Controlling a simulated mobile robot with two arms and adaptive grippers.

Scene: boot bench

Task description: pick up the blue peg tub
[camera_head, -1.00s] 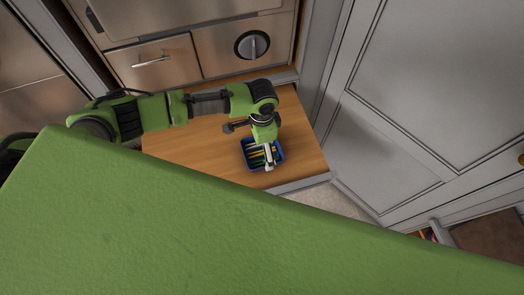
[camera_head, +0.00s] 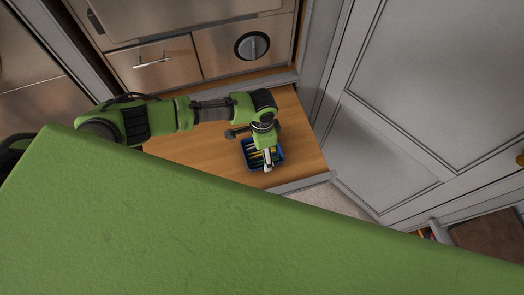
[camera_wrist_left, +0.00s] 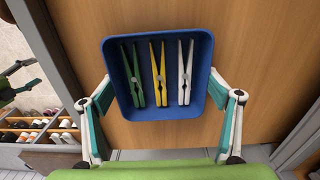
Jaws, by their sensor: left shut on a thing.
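The blue peg tub (camera_head: 279,155) is on the wooden bench top, with my left gripper (camera_head: 262,152) over it. In the left wrist view the tub (camera_wrist_left: 204,48) holds a green, a yellow and a white peg. My left gripper's fingers (camera_wrist_left: 162,92) are shut on the tub, one against each side wall. I cannot tell whether the tub's underside is touching the wood. Part of my right gripper (camera_wrist_left: 36,73) shows at the left edge of the left wrist view, away from the tub; its jaw state is unclear.
The wooden bench top (camera_head: 300,125) is clear around the tub. Steel drawer fronts (camera_head: 155,65) stand behind it and a grey panelled door (camera_head: 420,80) to the right.

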